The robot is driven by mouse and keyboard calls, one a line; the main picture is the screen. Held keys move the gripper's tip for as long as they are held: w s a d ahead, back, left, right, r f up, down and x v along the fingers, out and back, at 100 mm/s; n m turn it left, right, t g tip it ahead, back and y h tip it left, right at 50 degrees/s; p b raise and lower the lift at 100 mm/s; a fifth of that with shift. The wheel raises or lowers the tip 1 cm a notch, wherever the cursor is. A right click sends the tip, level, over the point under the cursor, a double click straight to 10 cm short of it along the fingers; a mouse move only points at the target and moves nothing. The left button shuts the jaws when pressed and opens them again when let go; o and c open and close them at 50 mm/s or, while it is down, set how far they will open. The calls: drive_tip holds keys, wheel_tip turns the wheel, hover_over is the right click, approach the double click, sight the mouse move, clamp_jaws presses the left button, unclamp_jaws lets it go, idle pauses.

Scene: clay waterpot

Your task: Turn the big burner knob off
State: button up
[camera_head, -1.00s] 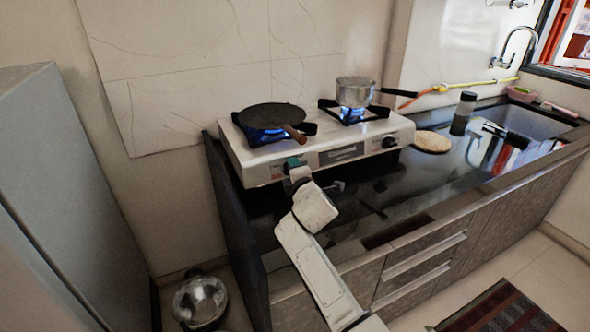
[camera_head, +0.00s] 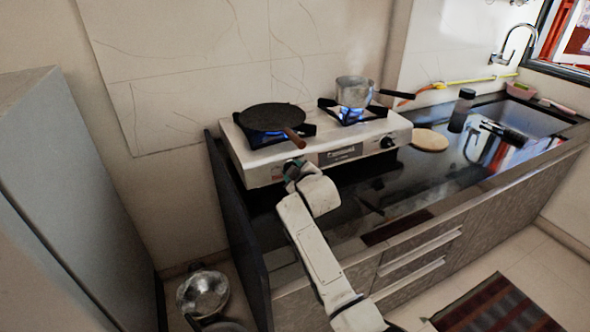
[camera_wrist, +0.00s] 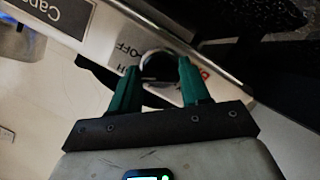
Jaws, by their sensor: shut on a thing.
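A white two-burner stove (camera_head: 262,172) stands on the dark counter. Its left burner (camera_head: 262,138) sits under a dark flat pan (camera_head: 272,117) and shows blue flame. My gripper (camera_head: 296,171) is at the stove's front panel below that burner. In the wrist view, my gripper (camera_wrist: 158,68) has its green fingers on either side of a dark round knob with a pale rim (camera_wrist: 157,68), and is shut on it. The panel lettering beside it is partly covered by the fingers. In the head view the gripper hides this knob. A second knob (camera_head: 387,142) shows at the panel's right, apart from my gripper.
A steel saucepan (camera_head: 354,91) stands over the right burner, which also shows blue flame. The pan's brown handle (camera_head: 295,138) points forward above my gripper. A round board (camera_head: 430,140) and a dark bottle (camera_head: 461,110) stand right of the stove.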

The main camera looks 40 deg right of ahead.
drive_tip(key=m+p, duration=0.1)
drive_tip(key=m, duration=0.1)
drive_tip(key=m+y, duration=0.1)
drive_tip(key=m, duration=0.2)
drive_tip(key=shift+s+f+p, duration=0.1)
drive_tip(key=shift+f+p, duration=0.1)
drive_tip(key=shift+p, duration=0.2)
drive_tip(key=shift+y, duration=0.3)
drive_tip(key=o, duration=1)
drive_tip(key=shift+r, duration=0.1)
drive_tip(key=shift+o, duration=0.2)
drive_tip(key=shift+r, duration=0.1)
drive_tip(key=v, duration=1)
drive_tip(key=shift+s, duration=0.3)
drive_tip(key=shift+a, duration=0.1)
